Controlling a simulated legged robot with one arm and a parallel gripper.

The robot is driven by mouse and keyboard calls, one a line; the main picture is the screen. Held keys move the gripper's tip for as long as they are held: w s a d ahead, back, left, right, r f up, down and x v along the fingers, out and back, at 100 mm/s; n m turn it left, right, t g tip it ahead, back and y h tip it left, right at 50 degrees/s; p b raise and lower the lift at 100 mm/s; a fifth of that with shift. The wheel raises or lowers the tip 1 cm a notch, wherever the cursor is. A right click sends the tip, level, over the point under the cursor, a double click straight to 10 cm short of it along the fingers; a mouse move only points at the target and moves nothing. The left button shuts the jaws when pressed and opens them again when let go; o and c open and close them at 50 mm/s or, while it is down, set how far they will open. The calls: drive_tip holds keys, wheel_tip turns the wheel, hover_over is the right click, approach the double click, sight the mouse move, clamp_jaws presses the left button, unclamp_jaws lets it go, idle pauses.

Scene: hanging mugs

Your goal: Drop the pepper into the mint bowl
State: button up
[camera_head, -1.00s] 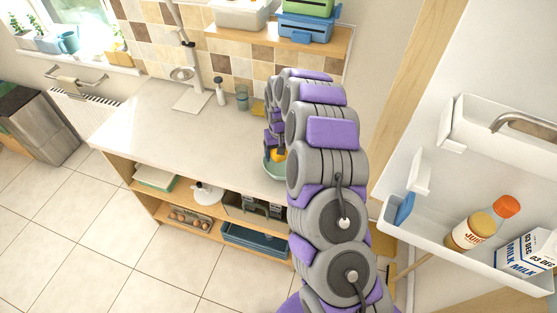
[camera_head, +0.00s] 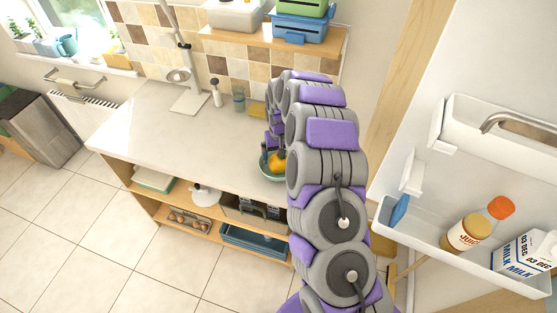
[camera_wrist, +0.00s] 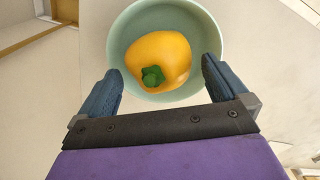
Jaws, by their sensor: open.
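A yellow pepper (camera_wrist: 158,56) with a green stem lies inside the mint bowl (camera_wrist: 207,38) in the wrist view. My gripper (camera_wrist: 160,82) is open, with its two dark fingers apart on either side of the bowl's near part. The fingers do not touch the pepper in this view. In the head view, the pepper (camera_head: 277,163) shows in the bowl (camera_head: 266,172) on the counter, beside my arm. My arm hides part of the bowl there, and the fingertips are hard to make out.
The pale counter (camera_head: 165,130) is mostly clear left of the bowl. A soap bottle (camera_head: 215,92), a glass (camera_head: 239,99) and a yellow sponge (camera_head: 257,108) stand along its back. A shelf (camera_head: 270,42) with containers hangs above. An open fridge door (camera_head: 460,245) is at the right.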

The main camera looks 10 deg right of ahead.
drive_tip(key=shift+d+r, duration=0.1)
drive_tip(key=shift+d, duration=0.05)
drive_tip(key=r, duration=0.2)
drive_tip(key=a+r, duration=0.1)
drive_tip(key=r, duration=0.4)
drive_tip(key=shift+w+a+r, duration=0.1)
drive_tip(key=shift+a+r, duration=0.05)
drive_tip(key=shift+r, duration=0.1)
wheel_tip(320, 180, up, 10)
drive_tip(key=d, duration=0.1)
drive_tip(key=shift+d+f+p, duration=0.25)
drive_tip(key=shift+d+p, duration=0.05)
drive_tip(key=shift+d, duration=0.1)
drive_tip(key=s+a+r+b, duration=0.2)
drive_tip(key=s+a+r, duration=0.15)
drive_tip(key=s, duration=0.65)
drive_tip(key=s+d+f+g+b, duration=0.1)
drive_tip(key=s+b, duration=0.1)
drive_tip(key=s, duration=1.5)
drive_tip(key=s+d+f+b, duration=0.1)
drive_tip(key=s+f+b, duration=0.1)
drive_tip(key=s, duration=1.6)
drive_tip(key=shift+s+f+g+b, duration=0.2)
drive_tip(key=shift+s+g+b, duration=0.2)
drive_tip(key=shift+b, duration=0.3)
